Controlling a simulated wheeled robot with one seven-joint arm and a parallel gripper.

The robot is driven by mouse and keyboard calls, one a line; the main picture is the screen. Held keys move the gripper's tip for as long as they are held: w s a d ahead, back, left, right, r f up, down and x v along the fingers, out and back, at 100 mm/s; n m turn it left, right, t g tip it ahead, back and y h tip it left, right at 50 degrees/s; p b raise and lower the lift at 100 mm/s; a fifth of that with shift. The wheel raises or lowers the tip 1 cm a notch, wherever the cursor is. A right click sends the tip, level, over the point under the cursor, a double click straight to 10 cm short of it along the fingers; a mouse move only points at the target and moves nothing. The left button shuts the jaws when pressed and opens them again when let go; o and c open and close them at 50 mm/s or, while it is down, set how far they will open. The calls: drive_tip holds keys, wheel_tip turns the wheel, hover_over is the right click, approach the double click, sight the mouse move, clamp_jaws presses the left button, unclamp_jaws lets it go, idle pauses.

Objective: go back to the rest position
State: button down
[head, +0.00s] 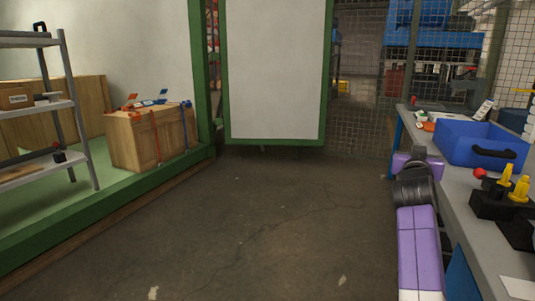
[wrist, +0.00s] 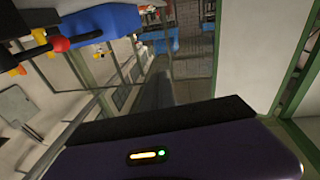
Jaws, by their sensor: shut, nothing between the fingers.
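My gripper (wrist: 156,90) shows in the wrist view as a dark shape beyond the black edge of my purple hand. It is shut and empty, clear of any object. In the head view my purple and black arm extends along the left edge of the workbench (head: 452,193); the fingertips cannot be made out there. A black fixture with yellow pegs (head: 505,195) and a red ball knob (head: 479,173) stands on the bench. The red knob also shows at the upper left of the wrist view (wrist: 60,44).
A blue bin (head: 470,142) stands on the bench behind the fixture. A grey shelf rack (head: 72,110) and a wooden crate (head: 150,145) stand at left. A white panel (head: 275,70) in a green frame is at the back. The middle floor is clear.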

drive_tip(key=s+a+f+n+t+y, duration=0.25)
drive_tip(key=s+a+f, duration=0.35)
drive_tip(key=s+f, duration=0.6)
drive_tip(key=s+a+f+n+t+y, duration=0.1)
drive_tip(key=s+a+f+n+y, duration=0.3)
drive_tip(key=s+a+f, duration=0.55)
drive_tip(key=s+a+f+g+y, duration=0.1)
drive_tip(key=s+a+f+g, duration=0.1)
drive_tip(key=s, duration=1.3)
drive_tip(key=s+a+f+g+y, duration=0.1)
drive_tip(key=s+a+f, duration=0.1)
drive_tip(key=s, duration=1.2)
drive_tip(key=s+a+f+g+y, duration=0.1)
drive_tip(key=s+a+f+g, duration=0.15)
drive_tip(key=s, duration=1.25)
wheel_tip(320, 180, up, 23)
drive_tip(key=p, duration=2.4)
drive_tip(key=shift+s+d+r+m, duration=0.15)
drive_tip(key=shift+m, duration=0.2)
